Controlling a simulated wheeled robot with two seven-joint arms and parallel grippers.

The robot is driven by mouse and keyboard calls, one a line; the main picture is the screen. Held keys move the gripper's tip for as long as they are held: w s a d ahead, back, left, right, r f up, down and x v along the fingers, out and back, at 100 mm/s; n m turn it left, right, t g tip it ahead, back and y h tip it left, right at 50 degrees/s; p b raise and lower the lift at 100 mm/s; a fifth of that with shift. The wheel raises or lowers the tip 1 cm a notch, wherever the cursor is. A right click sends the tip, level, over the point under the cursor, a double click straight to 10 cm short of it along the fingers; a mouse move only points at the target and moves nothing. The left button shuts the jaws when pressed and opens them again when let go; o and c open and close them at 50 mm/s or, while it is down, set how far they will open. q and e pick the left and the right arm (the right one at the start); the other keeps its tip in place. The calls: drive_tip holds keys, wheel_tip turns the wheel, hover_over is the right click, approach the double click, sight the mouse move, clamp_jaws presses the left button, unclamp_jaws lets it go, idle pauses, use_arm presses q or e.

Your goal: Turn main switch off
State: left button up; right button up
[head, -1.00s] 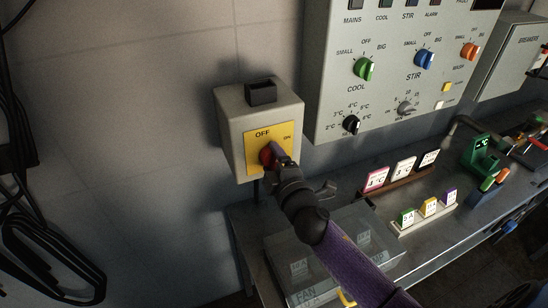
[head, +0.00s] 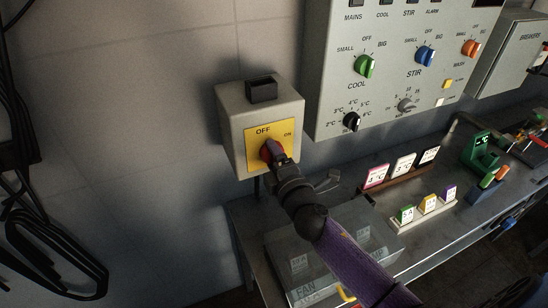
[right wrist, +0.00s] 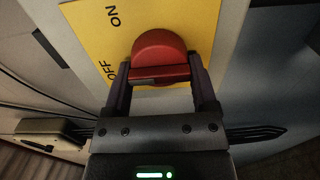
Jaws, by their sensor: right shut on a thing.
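The main switch is a grey wall box (head: 232,118) with a yellow plate (head: 284,130) marked OFF at the top and ON to the right. Its red knob (head: 265,152) is partly hidden by my right gripper (head: 274,150) in the head view. In the right wrist view the red knob (right wrist: 160,58) sits between the two dark fingers of my right gripper (right wrist: 160,85), which is shut on it. The knob's grip bar lies across between the fingers, and OFF and ON show to its left and upper left. My left gripper is not in view.
A control panel (head: 390,85) with coloured knobs hangs to the right of the switch box. Below it a metal bench (head: 415,210) carries several label cards and a green device (head: 480,150). Black cables (head: 50,250) hang at the left; the wall between is bare.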

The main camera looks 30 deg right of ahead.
drive_tip(key=o, duration=1.2)
drive_tip(key=shift+c, duration=0.2)
drive_tip(key=s, duration=1)
drive_tip(key=shift+a, duration=0.3)
